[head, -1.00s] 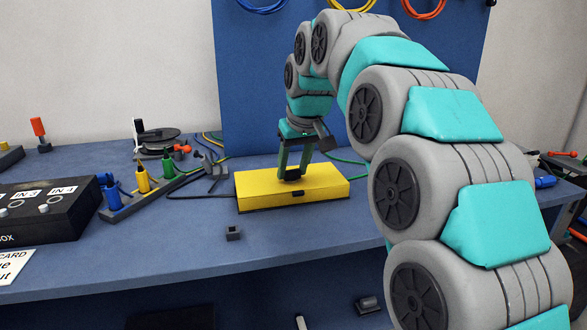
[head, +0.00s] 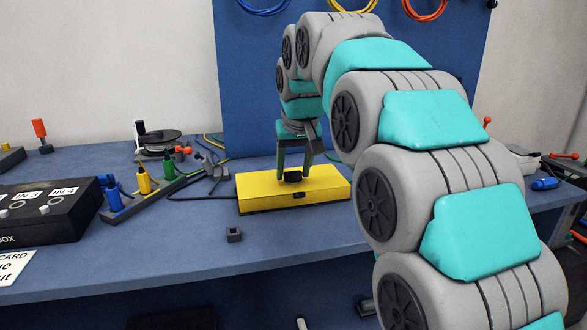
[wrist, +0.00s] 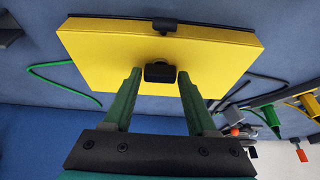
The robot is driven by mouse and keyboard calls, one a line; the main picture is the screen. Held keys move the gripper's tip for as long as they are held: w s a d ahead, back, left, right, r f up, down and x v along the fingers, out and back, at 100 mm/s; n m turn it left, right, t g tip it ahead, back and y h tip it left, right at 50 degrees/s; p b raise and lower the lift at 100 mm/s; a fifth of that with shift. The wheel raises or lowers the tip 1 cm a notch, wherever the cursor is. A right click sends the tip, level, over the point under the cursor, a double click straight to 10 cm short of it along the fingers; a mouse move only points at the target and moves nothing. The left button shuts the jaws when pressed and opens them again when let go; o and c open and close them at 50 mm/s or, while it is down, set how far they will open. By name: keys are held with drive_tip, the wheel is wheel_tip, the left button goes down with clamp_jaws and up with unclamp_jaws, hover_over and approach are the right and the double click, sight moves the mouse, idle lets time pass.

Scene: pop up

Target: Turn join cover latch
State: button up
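A low yellow box (head: 260,195) sits on the blue bench, and it also fills the upper part of the wrist view (wrist: 100,45). A black latch knob (wrist: 160,72) stands on its top face; it also shows in the head view (head: 293,177). A smaller black catch (wrist: 164,25) is on the box's side edge, facing the robot in the head view (head: 299,195). My gripper (wrist: 160,75) is open above the box. Its two green fingers are on either side of the knob, with a gap showing on each side. Whether the fingertips touch the box top is unclear.
A small grey block (head: 234,235) lies on the bench in front of the box. A rack of coloured plugs (head: 150,195) and a black box with labelled inputs (head: 45,212) stand to the left. The bench front between them is mostly clear.

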drive_tip(key=o, duration=0.3)
drive_tip(key=v, duration=0.7)
drive_tip(key=shift+s+r, duration=0.2)
drive_tip(key=shift+r, duration=0.1)
drive_tip(key=shift+s, duration=0.15)
